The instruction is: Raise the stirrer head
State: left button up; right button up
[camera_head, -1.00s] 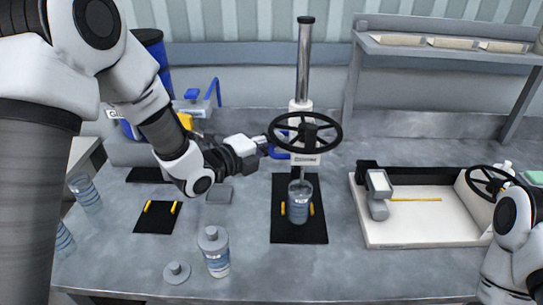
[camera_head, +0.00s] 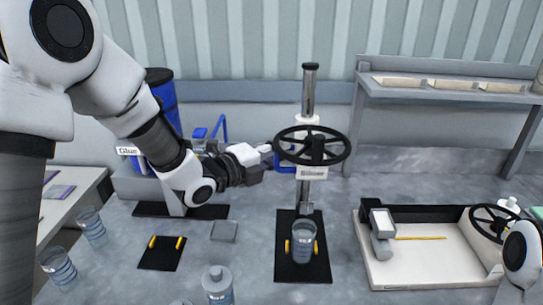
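The stirrer has a silver column (camera_head: 309,90), a white head (camera_head: 312,172) labelled "Stirrer", a black handwheel (camera_head: 312,147) and a blue handle (camera_head: 286,160) on its left side. The head is partway up the column, and its stirring rod (camera_head: 304,207) shows above the glass beaker (camera_head: 304,245). The beaker stands on the black base (camera_head: 303,272) between yellow pegs. My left gripper (camera_head: 267,157) is at the blue handle and appears shut on it; the fingertips are small and partly hidden. Only part of my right arm shows at the right edge; its gripper is out of view.
A white tray (camera_head: 430,277) with a grey device (camera_head: 382,232) stands at right, with another black wheel (camera_head: 495,222) beyond. A grey shelf (camera_head: 445,75) stands behind. At left are a blue glue drum (camera_head: 163,100), glasses (camera_head: 90,226), a bottle (camera_head: 217,288) and a pegged black pad (camera_head: 162,253).

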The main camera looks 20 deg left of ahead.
pick_arm(q)
jog(key=v, duration=1.2)
jog(key=shift+f, duration=0.1)
jog(key=shift+a, duration=0.1)
